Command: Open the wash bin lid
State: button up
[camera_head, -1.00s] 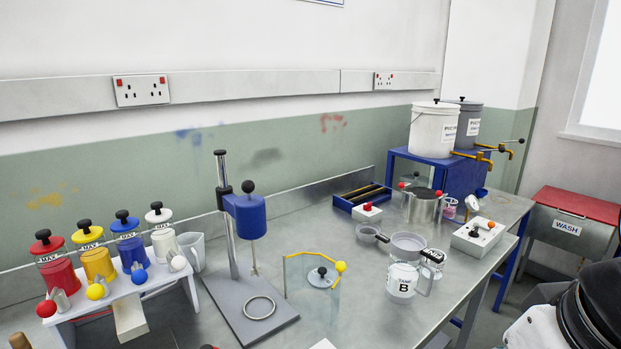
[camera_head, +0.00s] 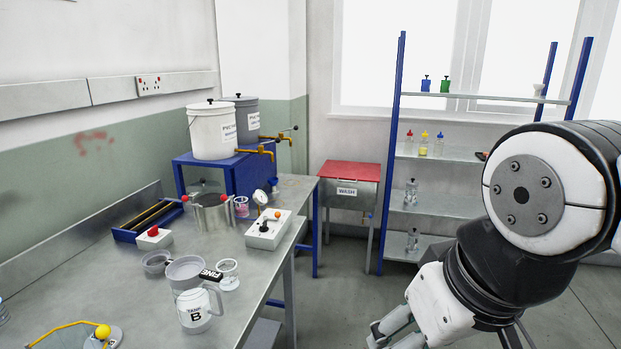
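The wash bin (camera_head: 347,201) stands on legs on the floor beyond the far end of the bench, a grey box with a WASH label on its front. Its red lid (camera_head: 349,171) lies flat on top and is closed. My arm fills the right side of the view, and my gripper (camera_head: 392,335) shows only in part at the bottom edge, well in front of the bin and to its right. The gripper's fingertips are cut off or hidden, so I cannot see whether it is open.
The bench (camera_head: 95,262) runs along the left, holding a jug marked B (camera_head: 195,308), a white switch box (camera_head: 268,229) and two buckets on a blue stand (camera_head: 233,178). A shelf rack (camera_head: 450,205) stands right of the bin. Floor before the bin is clear.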

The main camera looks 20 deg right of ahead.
aim_at(338, 169)
jog(key=z, duration=0.5)
jog(key=i+z, duration=0.1)
jog(key=i, duration=0.65)
jog(key=i+z, duration=0.1)
jog(key=i, duration=0.65)
jog(key=i+j+z, duration=0.1)
jog(key=i, duration=0.65)
jog(key=i+j+z, duration=0.1)
jog(key=i+j, duration=0.15)
jog(key=i, duration=0.45)
